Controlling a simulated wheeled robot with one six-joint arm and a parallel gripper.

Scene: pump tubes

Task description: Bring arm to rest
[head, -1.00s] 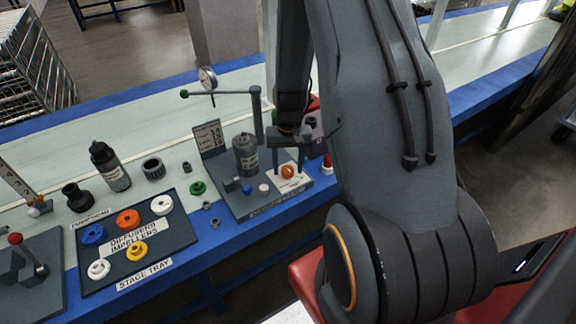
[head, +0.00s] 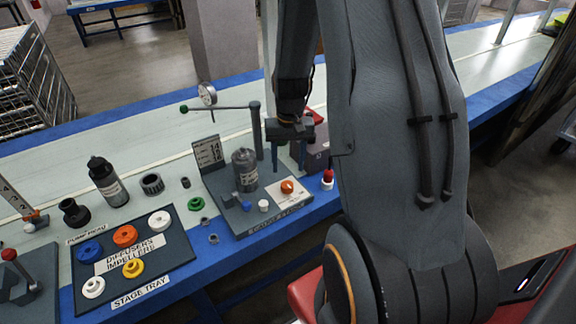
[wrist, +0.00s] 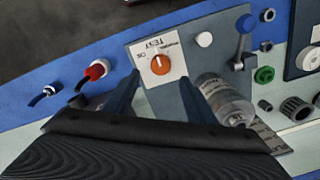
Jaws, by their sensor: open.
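My gripper (head: 288,156) is open and empty. It points down above the back part of the test stand in the head view, and its two fingers (wrist: 160,97) show apart in the wrist view. The orange knob (head: 287,187) sits on its white label plate on the grey test stand base (head: 252,222), apart from my fingers. The knob also shows in the wrist view (wrist: 160,64), just beyond the fingertips. A grey cylinder (head: 244,170) stands upright on the stand, left of my gripper.
A stage tray (head: 178,247) with several coloured rings lies to the left. A lever press (head: 22,275) is at far left. A gauge arm (head: 225,107) rises left of my gripper. A red-capped part (head: 328,178) stands to the right.

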